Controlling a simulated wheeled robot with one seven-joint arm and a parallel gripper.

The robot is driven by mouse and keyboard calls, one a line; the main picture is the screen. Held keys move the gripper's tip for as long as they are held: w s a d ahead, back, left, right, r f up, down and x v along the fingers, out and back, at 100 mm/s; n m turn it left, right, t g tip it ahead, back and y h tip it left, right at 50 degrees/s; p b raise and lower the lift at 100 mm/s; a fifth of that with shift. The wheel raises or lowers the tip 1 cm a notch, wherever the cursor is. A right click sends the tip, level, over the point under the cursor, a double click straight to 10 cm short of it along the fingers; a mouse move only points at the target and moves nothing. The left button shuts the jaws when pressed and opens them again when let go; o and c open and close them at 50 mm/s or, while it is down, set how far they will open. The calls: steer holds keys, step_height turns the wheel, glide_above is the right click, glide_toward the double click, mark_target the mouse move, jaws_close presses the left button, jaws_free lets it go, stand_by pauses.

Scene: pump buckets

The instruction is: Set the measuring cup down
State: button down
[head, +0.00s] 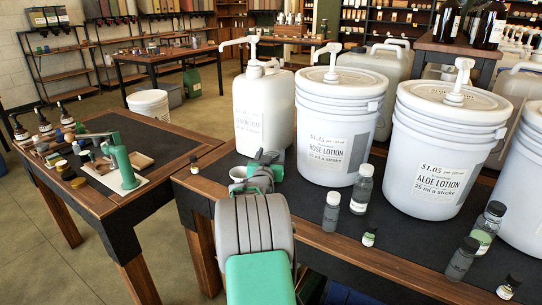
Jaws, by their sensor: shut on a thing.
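The measuring cup (238,173) is a small pale cup at the left end of the pump table, in front of the square soap jug (264,108). My gripper (253,175) is beside the cup on its right and shut on it. The grey and green gripper body and my arm hide part of the cup and its underside. I cannot tell whether the cup touches the table (321,248).
White pump buckets, rose lotion (338,125) and aloe lotion (445,150), stand right of my gripper. Small bottles (331,212) stand along the front of the dark mat. A lower table (150,190) at left holds a green press (122,165) and small jars.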

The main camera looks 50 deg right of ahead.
steer(key=shift+f, duration=0.25)
steer(key=c, duration=0.8)
jaws_free()
steer(key=o, duration=0.5)
steer(key=shift+f, duration=0.1)
